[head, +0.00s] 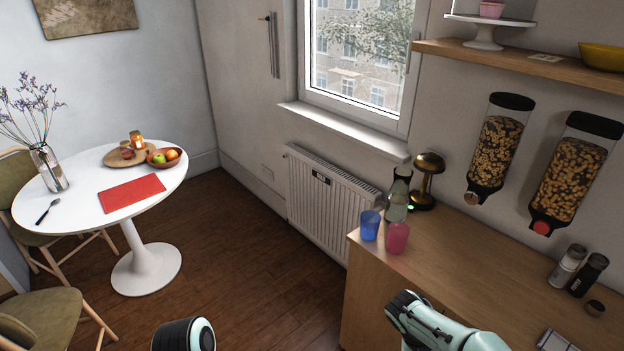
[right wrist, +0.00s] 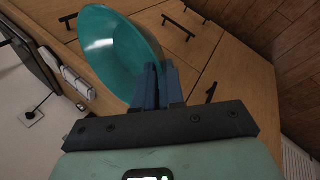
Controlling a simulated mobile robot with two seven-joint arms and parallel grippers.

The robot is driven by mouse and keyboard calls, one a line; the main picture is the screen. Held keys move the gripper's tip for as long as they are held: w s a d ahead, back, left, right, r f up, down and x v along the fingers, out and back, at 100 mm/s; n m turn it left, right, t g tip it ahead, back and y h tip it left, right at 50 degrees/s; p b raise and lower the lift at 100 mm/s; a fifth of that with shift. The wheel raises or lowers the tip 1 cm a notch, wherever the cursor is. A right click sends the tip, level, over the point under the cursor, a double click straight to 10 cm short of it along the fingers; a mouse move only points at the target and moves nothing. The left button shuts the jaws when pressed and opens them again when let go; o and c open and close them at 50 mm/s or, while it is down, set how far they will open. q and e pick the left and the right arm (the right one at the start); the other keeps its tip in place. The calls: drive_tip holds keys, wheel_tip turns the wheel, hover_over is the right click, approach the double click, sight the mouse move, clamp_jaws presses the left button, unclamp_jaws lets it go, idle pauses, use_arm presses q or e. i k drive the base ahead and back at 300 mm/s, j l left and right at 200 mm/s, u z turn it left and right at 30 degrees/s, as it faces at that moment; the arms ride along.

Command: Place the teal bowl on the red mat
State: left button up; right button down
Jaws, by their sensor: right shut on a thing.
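The teal bowl (right wrist: 122,50) shows in the right wrist view, tilted, with its rim between the fingers of my right gripper (right wrist: 158,84), which is shut on it. The bowl is out of sight in the head view. The red mat (head: 131,193) lies bare on the white round table (head: 82,212) at the left of the head view. My right arm shows at the lower right of that view, by the counter and well away from the table. My left gripper is out of view; only a part of my left arm shows at the bottom edge.
On the table are a vase (head: 48,168), a spoon (head: 47,210), a wooden board (head: 114,159) with jars, and a fruit bowl (head: 154,161). A chair (head: 45,318) stands in front. The counter (head: 450,260) holds a blue cup (head: 370,225) and a pink cup (head: 397,238). Floor between is clear.

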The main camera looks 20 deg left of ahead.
sight(131, 191)
drive_tip(key=i+j+u, duration=0.1)
drive_tip(key=u, duration=1.3)
drive_tip(key=i+u, duration=0.2)
drive_tip(key=u, duration=0.2)
drive_tip(key=i+l+u, duration=0.15)
drive_tip(key=u, duration=0.25)
drive_tip(key=i+l+u, duration=0.2)
drive_tip(key=u, duration=0.2)
drive_tip(key=i+l+u, duration=0.6)
drive_tip(key=l, duration=0.2)
drive_tip(key=i+l+u, duration=0.15)
drive_tip(key=l, duration=0.25)
drive_tip(key=l+u, duration=0.15)
drive_tip(key=l, duration=0.25)
drive_tip(key=i+l, duration=0.1)
drive_tip(key=l, duration=0.3)
drive_tip(key=i+l, duration=0.1)
drive_tip(key=l, duration=0.3)
drive_tip(key=i+l, duration=0.15)
drive_tip(key=l, duration=0.25)
drive_tip(key=i+l+u, duration=0.1)
drive_tip(key=l, duration=0.3)
drive_tip(key=i+l, duration=0.1)
drive_tip(key=l, duration=0.3)
drive_tip(key=i+l, duration=0.1)
drive_tip(key=l, duration=0.3)
